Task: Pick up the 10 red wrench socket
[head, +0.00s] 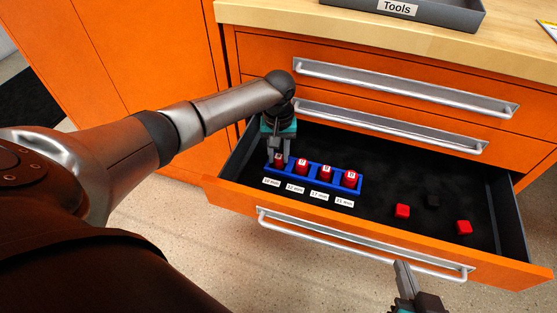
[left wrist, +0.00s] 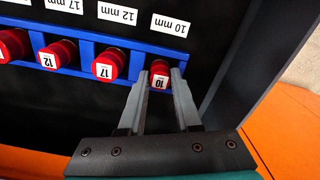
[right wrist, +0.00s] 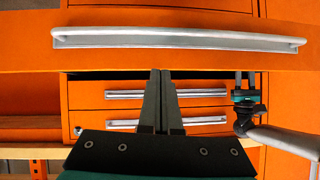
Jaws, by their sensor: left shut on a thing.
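The red wrench socket marked 10 (left wrist: 159,75) stands in the end slot of a blue holder (left wrist: 75,38), beside the 10 mm label. In the head view the holder (head: 313,180) lies in the open drawer, with the 10 socket (head: 279,164) at its left end. My left gripper (head: 280,156) reaches down over that end. In the left wrist view its fingers (left wrist: 160,82) are shut on the 10 socket, one on each side. My right gripper (head: 400,267) is shut and empty in front of the drawer; its fingers (right wrist: 160,75) also show in the right wrist view.
Red sockets marked 17 (left wrist: 108,64) and 12 (left wrist: 57,54), and another red socket (head: 350,179), stand in the holder. Two red blocks (head: 402,210) (head: 464,227) and a dark block (head: 432,201) lie at the drawer's right. The drawer front (head: 230,200) and side walls bound the space.

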